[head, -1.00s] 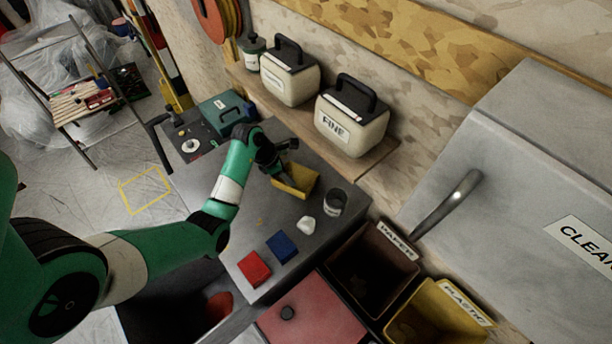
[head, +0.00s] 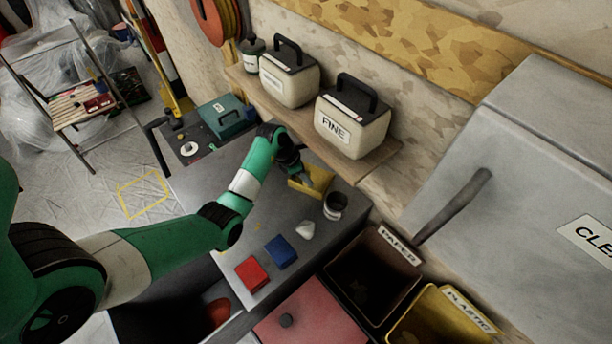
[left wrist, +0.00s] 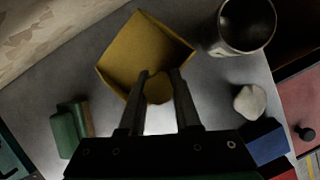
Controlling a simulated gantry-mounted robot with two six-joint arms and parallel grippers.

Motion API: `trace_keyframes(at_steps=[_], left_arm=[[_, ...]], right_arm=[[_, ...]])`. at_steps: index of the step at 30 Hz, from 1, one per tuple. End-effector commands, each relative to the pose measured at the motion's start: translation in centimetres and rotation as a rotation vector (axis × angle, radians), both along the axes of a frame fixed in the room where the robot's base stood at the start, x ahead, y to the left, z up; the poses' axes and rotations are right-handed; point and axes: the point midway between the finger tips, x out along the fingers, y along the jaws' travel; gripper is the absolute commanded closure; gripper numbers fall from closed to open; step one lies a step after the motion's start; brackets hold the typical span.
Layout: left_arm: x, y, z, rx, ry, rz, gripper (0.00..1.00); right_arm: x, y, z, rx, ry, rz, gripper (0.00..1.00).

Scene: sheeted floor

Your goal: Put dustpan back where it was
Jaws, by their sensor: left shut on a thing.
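A yellow dustpan (head: 318,178) is at the back part of the grey bench, left of the grey can. My left gripper (head: 303,172) is shut on it. In the left wrist view, the fingertips (left wrist: 161,76) grip the short handle of the dustpan (left wrist: 148,45), and its open pan points away from the gripper. I cannot tell whether the dustpan touches the bench or is just above it. My right gripper is not in view.
A can (head: 335,206), a whitish lump (head: 305,230), a blue block (head: 281,251) and a red block (head: 252,273) are on the bench. A shelf with white containers (head: 352,125) runs behind. Paper (head: 400,243) and plastic (head: 465,308) bins stand at the right.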

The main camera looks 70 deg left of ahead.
Motion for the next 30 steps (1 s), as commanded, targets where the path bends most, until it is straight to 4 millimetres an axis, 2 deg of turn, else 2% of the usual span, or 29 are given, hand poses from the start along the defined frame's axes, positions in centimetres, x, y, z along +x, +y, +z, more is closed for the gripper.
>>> trace_keyframes(at_steps=[1,5,14,19,30], left_arm=[[0.0,0.0,-0.1,0.0,0.0,0.0,0.63],[0.0,0.0,-0.1,0.0,0.0,0.0,0.4],[0.0,0.0,0.1,0.0,0.0,0.0,0.38],[-0.6,0.1,2.0,0.002,-0.001,0.001,0.38],[-9.8,1.1,1.5,-0.001,0.0,0.005,0.38]], right_arm=[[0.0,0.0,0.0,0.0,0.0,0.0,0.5],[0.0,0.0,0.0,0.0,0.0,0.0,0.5],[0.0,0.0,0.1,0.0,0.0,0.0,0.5],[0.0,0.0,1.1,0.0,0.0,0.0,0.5],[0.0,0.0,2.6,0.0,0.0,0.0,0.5]])
